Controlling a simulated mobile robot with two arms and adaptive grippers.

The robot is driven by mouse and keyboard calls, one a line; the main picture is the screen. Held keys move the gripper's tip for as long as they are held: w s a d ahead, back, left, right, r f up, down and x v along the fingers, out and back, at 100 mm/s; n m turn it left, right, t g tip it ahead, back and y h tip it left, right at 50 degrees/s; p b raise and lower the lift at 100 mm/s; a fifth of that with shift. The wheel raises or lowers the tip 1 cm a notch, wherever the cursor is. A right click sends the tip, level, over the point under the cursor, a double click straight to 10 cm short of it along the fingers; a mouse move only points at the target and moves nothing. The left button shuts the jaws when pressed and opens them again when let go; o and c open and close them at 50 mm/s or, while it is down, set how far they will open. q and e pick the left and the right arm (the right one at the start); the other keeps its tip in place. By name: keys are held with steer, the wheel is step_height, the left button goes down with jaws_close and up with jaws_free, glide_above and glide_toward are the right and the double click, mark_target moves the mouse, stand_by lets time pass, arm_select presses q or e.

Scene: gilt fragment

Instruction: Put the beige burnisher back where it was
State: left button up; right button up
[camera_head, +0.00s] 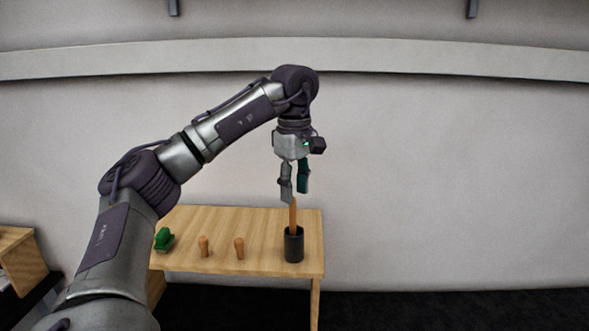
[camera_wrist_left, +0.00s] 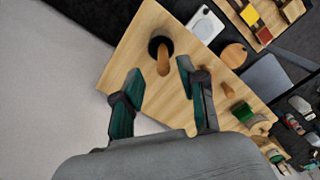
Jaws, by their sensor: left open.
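A tan-brown stick-like tool (camera_head: 293,216), which looks like the burnisher, stands nearly upright in a black cup (camera_head: 294,248) at the right end of the wooden table. My left gripper (camera_head: 295,193) is open and points down just above the cup, its fingertips around the tool's top end. In the left wrist view the tool (camera_wrist_left: 163,63) rises from the cup (camera_wrist_left: 154,43) toward the gap between the open fingers (camera_wrist_left: 160,69). I cannot tell whether a finger touches it. The part of the tool inside the cup is hidden. My right gripper is not in view.
Two small wooden pegs (camera_head: 204,246) (camera_head: 239,248) and a green object (camera_head: 164,240) stand left of the cup on the table (camera_head: 265,222). The table is clear behind them. The wrist view also shows a white item (camera_wrist_left: 206,25) and other furniture beyond the table.

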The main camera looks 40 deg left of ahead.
arm_select(q)
step_height(320, 180, up, 6)
steer(key=shift+f, duration=0.15)
steer(key=shift+s, duration=0.1)
stand_by(0.4)
